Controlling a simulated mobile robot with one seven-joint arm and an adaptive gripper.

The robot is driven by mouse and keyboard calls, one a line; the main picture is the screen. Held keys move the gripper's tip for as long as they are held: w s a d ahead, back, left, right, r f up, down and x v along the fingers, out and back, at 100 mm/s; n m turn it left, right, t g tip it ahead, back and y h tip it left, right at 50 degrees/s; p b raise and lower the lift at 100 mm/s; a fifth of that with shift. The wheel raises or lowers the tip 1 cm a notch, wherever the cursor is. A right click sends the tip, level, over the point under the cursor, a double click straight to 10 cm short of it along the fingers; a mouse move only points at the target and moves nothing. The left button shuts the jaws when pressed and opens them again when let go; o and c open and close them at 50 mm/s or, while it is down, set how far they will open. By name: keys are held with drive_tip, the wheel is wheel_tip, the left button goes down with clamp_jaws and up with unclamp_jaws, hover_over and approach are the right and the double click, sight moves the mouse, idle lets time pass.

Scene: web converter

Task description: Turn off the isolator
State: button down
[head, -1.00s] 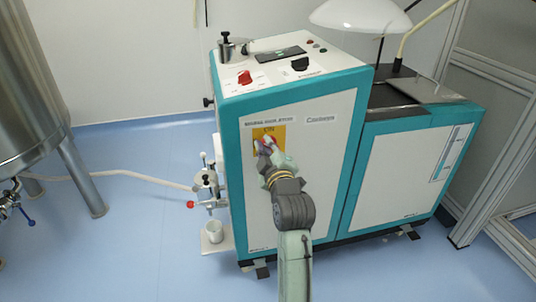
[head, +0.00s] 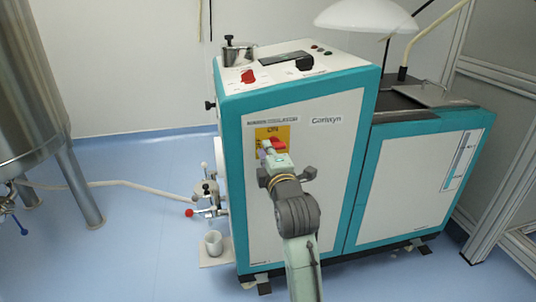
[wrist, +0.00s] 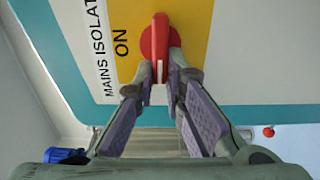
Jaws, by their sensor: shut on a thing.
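The isolator is a red rotary handle (head: 279,144) on a yellow plate (head: 285,130) on the white front panel of a teal-edged machine. "ON" is printed above the handle on the plate, with "MAINS ISOLATOR" lettering above that. My gripper (head: 266,147) is at the handle. In the wrist view the red handle (wrist: 157,42) sits between my two fingertips (wrist: 161,78), which are shut on its near end. The handle lies roughly along the direction of the lettering, about level. The lower part of the plate is partly hidden behind my gripper.
A steel tank (head: 30,90) is at far left. Blue floor in front is clear.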

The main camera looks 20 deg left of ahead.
idle(0.4)
drive_tip(key=c, duration=1.7)
unclamp_jaws()
drive_tip(key=shift+o, duration=0.2)
drive_tip(key=v, duration=0.7)
drive_tip(key=shift+s+d, duration=0.15)
drive_tip(key=shift+s, duration=0.05)
